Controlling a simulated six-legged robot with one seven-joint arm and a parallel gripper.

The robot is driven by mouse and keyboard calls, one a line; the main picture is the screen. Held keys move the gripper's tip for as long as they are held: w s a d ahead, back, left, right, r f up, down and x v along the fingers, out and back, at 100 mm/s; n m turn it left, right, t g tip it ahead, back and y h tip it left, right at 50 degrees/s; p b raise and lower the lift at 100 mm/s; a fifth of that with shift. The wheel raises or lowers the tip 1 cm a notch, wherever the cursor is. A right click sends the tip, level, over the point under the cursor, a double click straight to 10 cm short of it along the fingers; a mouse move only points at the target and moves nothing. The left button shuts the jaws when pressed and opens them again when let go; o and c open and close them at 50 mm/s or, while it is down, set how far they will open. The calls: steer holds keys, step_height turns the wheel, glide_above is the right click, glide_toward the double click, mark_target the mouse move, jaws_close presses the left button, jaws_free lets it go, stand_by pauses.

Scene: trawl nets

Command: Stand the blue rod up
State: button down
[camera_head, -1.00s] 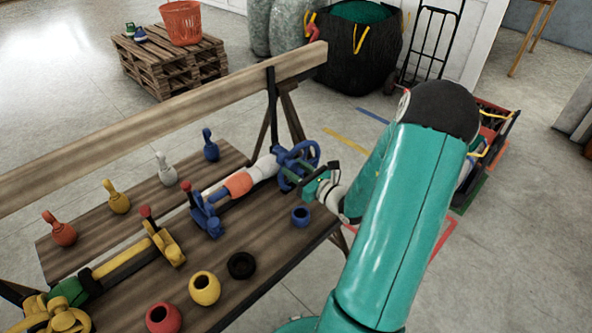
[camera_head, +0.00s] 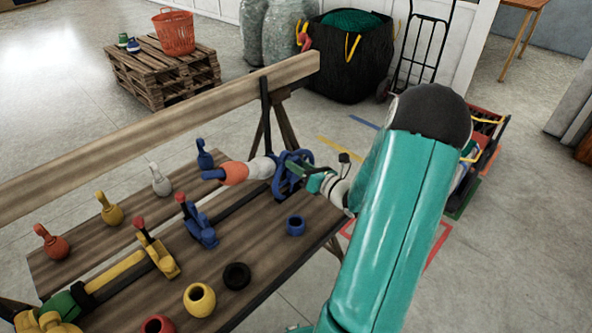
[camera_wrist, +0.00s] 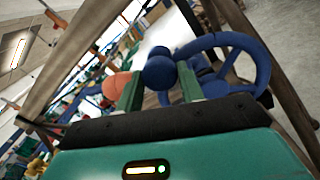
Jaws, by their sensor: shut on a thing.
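The blue rod (camera_head: 258,169) has a blue handwheel (camera_head: 290,174) at its right end, then white and orange sections and a blue tip at the left. It is clear of the blue clamp (camera_head: 199,224) and lies roughly level above the bench. My gripper (camera_head: 312,180) is shut on its handwheel end. In the wrist view, the green fingers (camera_wrist: 159,90) are either side of a blue ball (camera_wrist: 160,72) at that end. The handwheel rim (camera_wrist: 262,72) shows to their right and the orange section (camera_wrist: 117,85) to their left. The exact grip contact is partly hidden.
The wooden bench (camera_head: 185,270) carries a yellow clamped rod (camera_head: 115,270), several coloured pins, and open rings and pots, including a blue ring (camera_head: 295,225). A wooden rail (camera_head: 150,130) runs along behind.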

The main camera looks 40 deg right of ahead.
steer(key=d+f+m, duration=0.2)
steer(key=d+m, duration=0.9)
steer(key=m, duration=0.1)
steer(key=shift+f+m, duration=0.15)
steer(key=shift+m, duration=0.25)
stand_by(0.8)
steer(key=shift+d+f, duration=0.1)
stand_by(0.5)
steer(key=c, duration=1)
jaws_free()
steer(key=shift+c, duration=0.2)
steer(key=shift+o, duration=0.6)
steer(key=shift+w, duration=0.1)
steer(key=s, duration=1.3)
steer(key=shift+s, duration=0.4)
steer(key=shift+d, duration=0.1)
